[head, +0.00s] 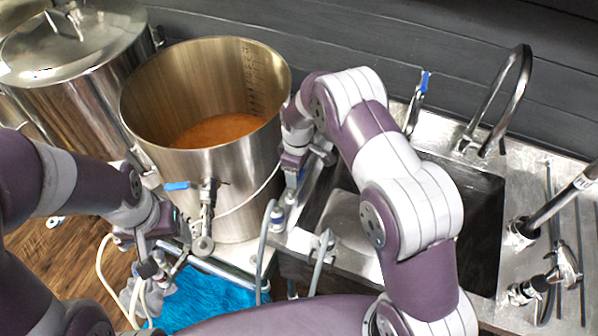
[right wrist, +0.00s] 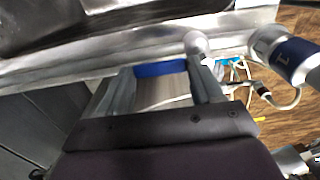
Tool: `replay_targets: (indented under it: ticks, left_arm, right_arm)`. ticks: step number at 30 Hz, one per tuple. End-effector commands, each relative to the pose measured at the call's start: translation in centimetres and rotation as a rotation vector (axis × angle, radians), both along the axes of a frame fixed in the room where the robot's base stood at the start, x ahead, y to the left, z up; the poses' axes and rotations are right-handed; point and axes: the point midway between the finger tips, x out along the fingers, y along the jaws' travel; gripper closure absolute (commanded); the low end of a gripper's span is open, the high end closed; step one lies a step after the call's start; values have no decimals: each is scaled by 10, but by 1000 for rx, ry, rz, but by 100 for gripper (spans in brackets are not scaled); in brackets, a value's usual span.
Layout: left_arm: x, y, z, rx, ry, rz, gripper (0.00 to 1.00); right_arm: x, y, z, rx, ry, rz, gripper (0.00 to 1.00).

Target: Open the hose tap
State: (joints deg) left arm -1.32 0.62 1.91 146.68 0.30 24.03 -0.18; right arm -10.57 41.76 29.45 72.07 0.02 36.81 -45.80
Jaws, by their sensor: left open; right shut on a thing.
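My right gripper (head: 291,185) reaches down between the steel pot and the sink's left edge. In the right wrist view its fingers (right wrist: 163,75) are shut on a blue handle (right wrist: 160,68) beside a steel rim. This looks like the hose tap's handle; the tap's body is mostly hidden by the gripper. My left gripper (head: 165,268) is open, low in front of the pot, near a pale hose (head: 104,262).
The open steel pot (head: 235,190) holds brown liquid and has a blue-handled valve (head: 178,186) in front. A blue cloth (head: 212,300) lies low in front.

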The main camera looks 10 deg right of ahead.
Motion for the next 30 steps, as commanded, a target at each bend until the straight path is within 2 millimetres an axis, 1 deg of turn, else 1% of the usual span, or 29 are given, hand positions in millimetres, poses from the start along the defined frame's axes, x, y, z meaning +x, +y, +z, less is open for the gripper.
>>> replay_targets:
  ticks: [1, 13, 14, 15, 16, 23, 26, 29, 30]
  left_arm:
    - [0, 0, 0, 0, 0, 0, 29]
    - [0, 0, 0, 0, 0, 0, 29]
    - [0, 0, 0, 0, 0, 0, 29]
    - [0, 0, 0, 0, 0, 0, 29]
    - [0, 0, 0, 0, 0, 0, 29]
    - [0, 0, 0, 0, 0, 0, 29]
    - [0, 0, -2, 0, 0, 0, 29]
    - [0, 0, -7, 0, 0, 0, 29]
    - [0, 0, -10, 0, 0, 0, 29]
  right_arm:
    - [3, 0, 3, 0, -7, 6, 89]
    - [3, 0, 4, 0, -9, 13, 89]
    - [3, 0, 4, 0, -9, 13, 31]
    - [3, 0, 4, 0, -9, 13, 18]
    - [3, 0, 3, -1, -8, 12, 8]
    - [2, 0, 2, -1, -4, 10, 8]
    - [2, 0, 4, 0, -5, 10, 8]
    - [2, 0, 19, 0, -7, 9, 8]
    - [2, 0, 28, 1, -9, 9, 8]
